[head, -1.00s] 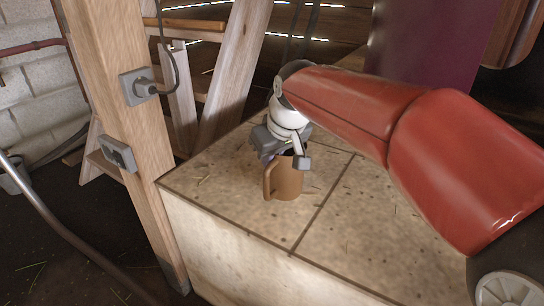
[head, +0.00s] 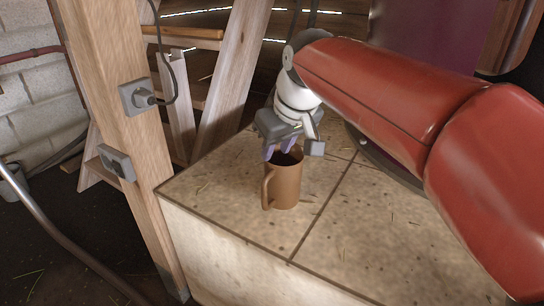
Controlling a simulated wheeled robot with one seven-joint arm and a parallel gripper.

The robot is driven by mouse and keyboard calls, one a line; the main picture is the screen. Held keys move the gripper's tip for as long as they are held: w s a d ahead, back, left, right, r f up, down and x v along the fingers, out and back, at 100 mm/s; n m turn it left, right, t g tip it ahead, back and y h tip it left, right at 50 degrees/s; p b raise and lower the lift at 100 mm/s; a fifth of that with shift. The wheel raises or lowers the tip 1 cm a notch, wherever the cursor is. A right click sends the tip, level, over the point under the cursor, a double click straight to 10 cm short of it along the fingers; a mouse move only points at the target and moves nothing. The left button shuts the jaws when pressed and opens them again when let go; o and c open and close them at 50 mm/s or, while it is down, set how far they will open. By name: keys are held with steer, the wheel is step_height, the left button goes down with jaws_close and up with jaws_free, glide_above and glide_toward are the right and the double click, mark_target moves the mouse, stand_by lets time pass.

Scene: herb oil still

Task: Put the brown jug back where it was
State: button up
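The brown jug (head: 284,187) stands upright on the tiled, speckled stone top, close to its front left edge. Its handle points left. My gripper (head: 279,149) is directly above the jug, pointing down. Whether a fingertip still touches the rim I cannot tell. The far side of the rim is partly hidden by the fingers.
The stone top (head: 225,205) is bare around the jug. A wooden post (head: 118,120) with a socket and plug stands at the left. A dark purple vessel (head: 420,45) stands at the back right, with a dark round base edge. A wooden trestle is behind.

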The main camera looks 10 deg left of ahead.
steer(key=v, duration=0.5)
steer(key=s+d+f+m+t+h, duration=0.1)
steer(key=s+d+f+m, duration=0.15)
steer(key=d, duration=0.45)
steer(key=s+d+f+m+h, duration=0.1)
steer(key=s+d+f+m, duration=0.2)
steer(key=d, duration=0.4)
steer(key=s+d+f+m, duration=0.1)
steer(key=s+d+f, duration=0.2)
steer(key=s+d+f+m+h, duration=0.1)
steer(key=s+d+f, duration=0.2)
steer(key=s+f, duration=0.1)
steer(key=s+d+f+m, duration=0.1)
steer(key=s+d+f, duration=0.3)
steer(key=shift+m+t, duration=0.3)
steer(key=shift+m, duration=0.05)
steer(key=shift+p, duration=0.3)
step_height(320, 180, up, 4)
steer(key=p, duration=0.3)
steer(key=shift+f+p, duration=0.1)
steer(key=shift+p, duration=0.3)
